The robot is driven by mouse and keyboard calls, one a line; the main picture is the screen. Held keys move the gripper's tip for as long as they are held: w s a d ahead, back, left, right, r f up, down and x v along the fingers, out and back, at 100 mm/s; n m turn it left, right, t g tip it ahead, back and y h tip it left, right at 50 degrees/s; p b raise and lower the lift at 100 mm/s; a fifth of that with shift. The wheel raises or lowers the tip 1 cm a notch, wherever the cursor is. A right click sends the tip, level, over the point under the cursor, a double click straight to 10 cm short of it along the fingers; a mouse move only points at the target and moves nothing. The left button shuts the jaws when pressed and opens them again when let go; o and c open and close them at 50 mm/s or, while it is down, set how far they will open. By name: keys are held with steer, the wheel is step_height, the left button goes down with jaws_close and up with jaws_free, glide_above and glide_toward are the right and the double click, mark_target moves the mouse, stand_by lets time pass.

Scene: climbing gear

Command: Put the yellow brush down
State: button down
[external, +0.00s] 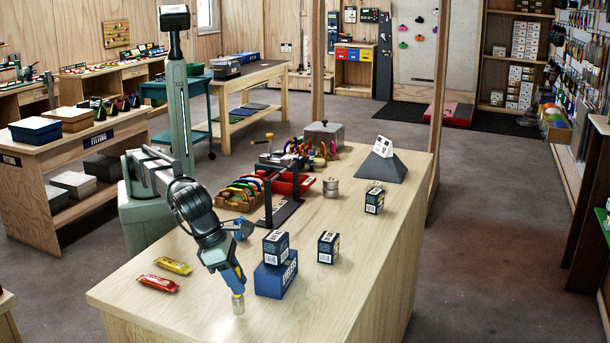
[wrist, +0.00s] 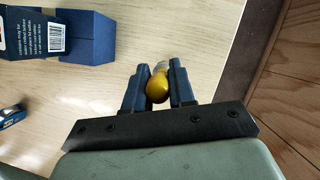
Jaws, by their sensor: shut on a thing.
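The yellow brush (wrist: 157,88) is between the two blue fingers of my gripper (wrist: 160,82) in the wrist view, its rounded yellow end towards the camera. In the external view my gripper (external: 237,284) points down near the front edge of the wooden bench, shut on the brush. The brush's pale lower end (external: 238,305) hangs below the fingers, upright or nearly so. It is at or just above the bench top (external: 190,310); I cannot tell whether it touches. The fingers hide part of the brush.
A blue box (external: 275,280) with a dark carton (external: 275,247) on it stands just right of my gripper. Another carton (external: 328,247) stands farther right. A red wrapped bar (external: 158,283) and a yellow one (external: 173,265) lie to the left. The bench front is bare.

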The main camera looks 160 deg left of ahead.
steer(key=shift+f, duration=0.6)
steer(key=shift+f, duration=0.15)
steer(key=c, duration=0.9)
jaws_free()
steer(key=shift+c, duration=0.2)
steer(key=v, duration=1.2)
